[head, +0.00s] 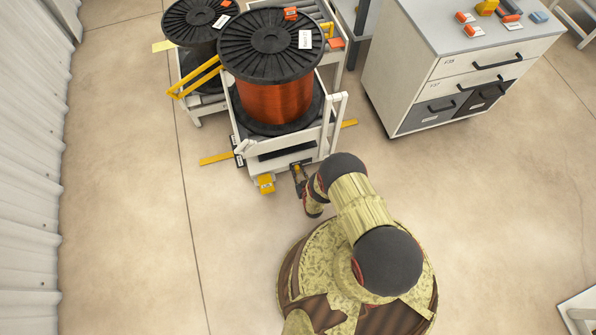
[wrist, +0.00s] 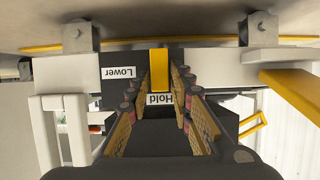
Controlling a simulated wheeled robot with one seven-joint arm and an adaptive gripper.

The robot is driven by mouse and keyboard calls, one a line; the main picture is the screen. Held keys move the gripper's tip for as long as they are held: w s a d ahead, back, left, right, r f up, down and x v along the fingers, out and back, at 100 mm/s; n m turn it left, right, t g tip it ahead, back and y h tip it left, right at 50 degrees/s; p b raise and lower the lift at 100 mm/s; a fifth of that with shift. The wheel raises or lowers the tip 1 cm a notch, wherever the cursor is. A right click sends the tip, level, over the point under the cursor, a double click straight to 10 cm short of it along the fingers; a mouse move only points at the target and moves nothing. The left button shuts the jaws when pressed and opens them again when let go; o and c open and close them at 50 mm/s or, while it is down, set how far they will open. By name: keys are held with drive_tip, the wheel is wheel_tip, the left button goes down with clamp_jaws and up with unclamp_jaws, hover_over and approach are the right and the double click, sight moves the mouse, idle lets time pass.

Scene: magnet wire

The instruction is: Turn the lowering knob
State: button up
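The knob (wrist: 159,70) is a yellow bar on the dark front panel of the stand, and in the wrist view it stands upright between my fingers. Its lower end is at the label "Hold" (wrist: 160,99), which appears upside down. The label "Lower" (wrist: 118,73) is to its left, also upside down. My gripper (wrist: 160,88) is open, with one ribbed finger on each side of the knob and a gap visible on both sides. In the head view my gripper (head: 299,180) is at the front of the stand, where the knob is small and hard to make out.
The white-framed stand (head: 334,125) carries a large spool of copper wire (head: 273,100). A yellow block (head: 266,183) sticks out at its front left. A second spool (head: 199,20) stands behind left. A drawer cabinet (head: 470,75) is at the right. The floor left and right is clear.

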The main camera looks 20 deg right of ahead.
clamp_jaws()
drive_tip(key=shift+d, duration=0.15)
drive_tip(key=shift+d+f+m+y, duration=0.1)
drive_tip(key=shift+d+m+y, duration=0.15)
drive_tip(key=shift+m+y, duration=0.8)
drive_tip(key=shift+d+f+m+y, duration=0.15)
drive_tip(key=shift+m+y, duration=0.5)
drive_tip(key=shift+m, duration=0.8)
drive_tip(key=shift+o, duration=2.1)
unclamp_jaws()
drive_tip(key=shift+r, duration=0.15)
